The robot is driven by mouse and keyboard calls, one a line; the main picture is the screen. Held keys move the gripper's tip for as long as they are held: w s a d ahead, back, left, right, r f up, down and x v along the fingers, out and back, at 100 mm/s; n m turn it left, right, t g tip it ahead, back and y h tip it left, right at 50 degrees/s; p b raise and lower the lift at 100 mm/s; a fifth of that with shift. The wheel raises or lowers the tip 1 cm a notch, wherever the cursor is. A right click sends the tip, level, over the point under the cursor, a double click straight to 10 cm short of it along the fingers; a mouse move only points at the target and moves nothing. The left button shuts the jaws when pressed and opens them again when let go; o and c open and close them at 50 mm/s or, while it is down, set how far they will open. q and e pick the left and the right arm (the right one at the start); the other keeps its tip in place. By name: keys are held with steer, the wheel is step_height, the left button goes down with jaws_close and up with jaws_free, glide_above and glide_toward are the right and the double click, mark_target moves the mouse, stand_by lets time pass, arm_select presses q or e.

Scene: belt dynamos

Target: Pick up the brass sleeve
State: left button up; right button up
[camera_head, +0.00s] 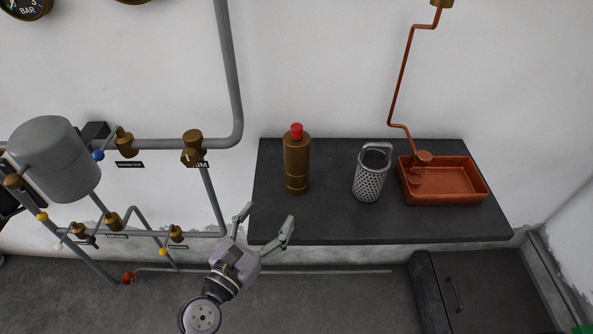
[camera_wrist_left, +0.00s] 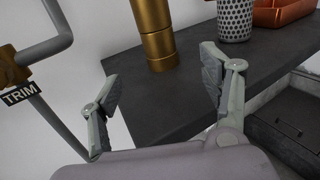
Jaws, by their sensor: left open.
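The brass sleeve (camera_head: 297,163) is an upright brass cylinder with a red top, standing on the dark counter (camera_head: 330,217) at its left part. In the left wrist view its lower part (camera_wrist_left: 156,30) shows beyond the fingers, and its top is cut off. My left gripper (camera_head: 267,222) is open and empty. It is in front of the counter's front edge, apart from the sleeve and on the near side of it. In the left wrist view the gripper's fingers (camera_wrist_left: 160,88) stand wide apart. My right gripper is not in view.
A perforated metal basket (camera_head: 369,178) with a handle stands right of the sleeve. A copper-coloured tray (camera_head: 445,200) sits further right, under a thin copper pipe (camera_head: 403,75). Grey pipes with brass valves (camera_head: 193,147) and a grey tank (camera_head: 55,160) are at left. Bare counter lies around the sleeve.

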mark_target(291, 180)
arm_select(q)
steer(key=p+x, duration=0.1)
steer(key=x, duration=0.8)
steer(key=shift+w+d, duration=0.1)
steer(key=shift+w, duration=0.1)
steer(key=x, duration=0.4)
steer(key=shift+w+r+p, duration=0.25)
steer(key=shift+w+p, duration=0.1)
steer(key=shift+w, duration=0.05)
steer(key=shift+w+d+f, duration=0.1)
steer(key=shift+w+d, duration=0.1)
steer(key=shift+w, duration=0.2)
steer(key=shift+s, duration=0.1)
steer(key=shift+c, duration=0.6)
jaws_close()
steer(key=shift+r, duration=0.25)
